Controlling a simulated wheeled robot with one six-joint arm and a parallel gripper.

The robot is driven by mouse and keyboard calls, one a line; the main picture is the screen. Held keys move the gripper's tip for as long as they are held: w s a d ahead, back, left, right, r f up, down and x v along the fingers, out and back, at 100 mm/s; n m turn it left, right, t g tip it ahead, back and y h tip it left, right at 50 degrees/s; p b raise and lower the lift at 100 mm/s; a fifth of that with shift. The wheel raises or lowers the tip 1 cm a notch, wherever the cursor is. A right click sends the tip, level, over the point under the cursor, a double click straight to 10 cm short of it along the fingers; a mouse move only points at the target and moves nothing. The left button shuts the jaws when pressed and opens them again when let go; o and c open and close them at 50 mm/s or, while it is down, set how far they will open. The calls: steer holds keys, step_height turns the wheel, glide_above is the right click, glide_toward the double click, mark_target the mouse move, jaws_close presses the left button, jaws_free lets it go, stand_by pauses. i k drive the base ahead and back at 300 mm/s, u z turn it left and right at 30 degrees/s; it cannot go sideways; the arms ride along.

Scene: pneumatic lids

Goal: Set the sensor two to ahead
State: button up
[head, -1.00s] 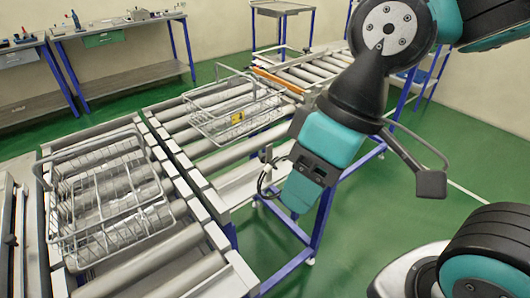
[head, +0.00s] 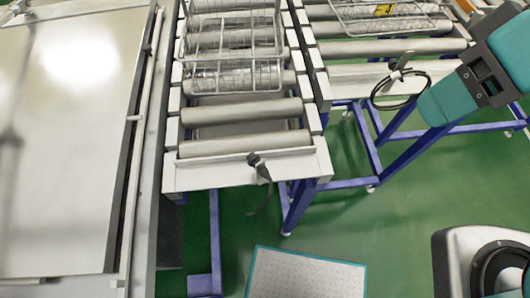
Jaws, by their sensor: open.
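A small dark sensor (head: 258,165) on a bracket is fixed at the near end of the left roller conveyor, with a black cable hanging from it. Another sensor-like fitting (head: 401,64) with a looped black cable sits at the near end of the right conveyor. I see no labels, so I cannot tell which one is sensor two, and the direction each faces is too small to read. My gripper (head: 446,106) is at the right, its teal end near the looped cable and apart from the left sensor. It is open, and nothing shows held in it.
A wire basket (head: 233,78) stands on the left conveyor and another basket (head: 385,25) on the right one. A large pale panel (head: 70,130) fills the left. Blue legs (head: 300,205) stand below the conveyors. A white teal-edged board (head: 305,275) lies low in front; green floor around it is clear.

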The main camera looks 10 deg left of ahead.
mark_target(262, 174)
steer(key=k, duration=1.25)
steer(key=u, duration=0.65)
steer(key=i, duration=0.5)
steer(key=z, duration=0.05)
